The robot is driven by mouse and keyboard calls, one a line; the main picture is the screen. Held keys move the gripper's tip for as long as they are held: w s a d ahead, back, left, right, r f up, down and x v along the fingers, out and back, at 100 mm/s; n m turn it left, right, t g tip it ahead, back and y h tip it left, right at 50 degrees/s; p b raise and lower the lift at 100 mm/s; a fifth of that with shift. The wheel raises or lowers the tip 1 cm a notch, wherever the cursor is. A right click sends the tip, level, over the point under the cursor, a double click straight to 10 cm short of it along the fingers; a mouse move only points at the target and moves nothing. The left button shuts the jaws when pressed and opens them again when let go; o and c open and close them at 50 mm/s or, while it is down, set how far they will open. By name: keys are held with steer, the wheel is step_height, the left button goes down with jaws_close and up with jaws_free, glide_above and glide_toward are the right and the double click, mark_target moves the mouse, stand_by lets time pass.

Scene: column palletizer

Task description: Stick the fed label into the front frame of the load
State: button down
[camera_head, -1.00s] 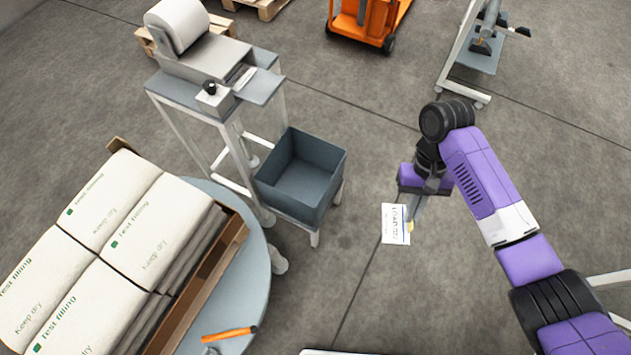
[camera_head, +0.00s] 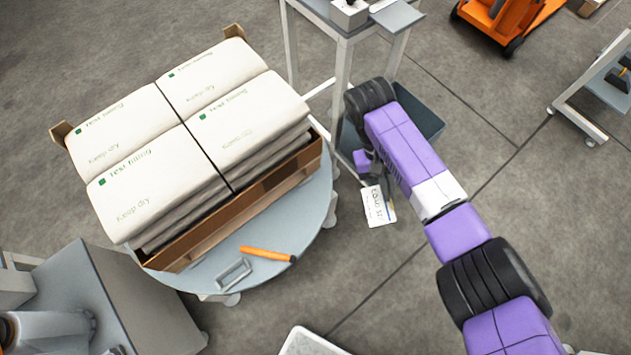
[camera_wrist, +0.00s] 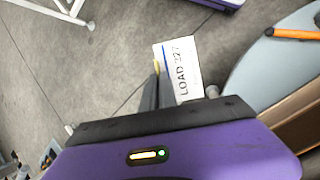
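My gripper (camera_head: 375,182) is shut on a white label (camera_head: 379,207) with a blue stripe and black print. The label also shows in the wrist view (camera_wrist: 184,82), where "LOAD" and a number can be read, and the fingers (camera_wrist: 161,80) pinch it at one edge. It hangs over the floor, right of and apart from the load. The load is several white printed bags (camera_head: 240,120) in a brown tray (camera_head: 245,208) on a round grey table (camera_head: 312,215). A small grey rectangular frame (camera_head: 234,274) shows at the table's near edge, before the tray.
An orange stick-like tool (camera_head: 267,254) lies on the round table near the grey frame. A dark bin (camera_head: 421,112) and a feeder stand (camera_head: 342,60) are behind my arm. A grey cabinet (camera_head: 140,290) stands at the lower left. The floor right of the table is open.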

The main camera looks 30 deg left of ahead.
steer(key=s+a+f+n+t+y+b, duration=0.1)
steer(key=a+f+n+t+y+b, duration=0.1)
steer(key=a+f+n+t+b, duration=0.4)
steer(key=s+a+f+n+t+y+b, duration=0.1)
steer(key=a+f+n+t+y+b, duration=0.15)
steer(key=a+n+t+b, duration=0.6)
steer(key=s+a+f+n+y+b, duration=0.2)
steer(key=s+f+n+y+b, duration=0.35)
steer(key=y+b, duration=1.15)
steer(key=shift+w+a+r+h+p, duration=0.1)
steer(key=shift+a+r+h+p, duration=0.3)
steer(key=shift+a, duration=1.05)
steer(key=shift+w+a+r+h+p, duration=0.15)
steer(key=shift+a+h+p, duration=0.6)
steer(key=shift+a, duration=0.65)
steer(key=shift+w+a+r+h+p, duration=0.1)
steer(key=shift+a+r+h+p, duration=0.2)
steer(key=shift+a+h, duration=0.8)
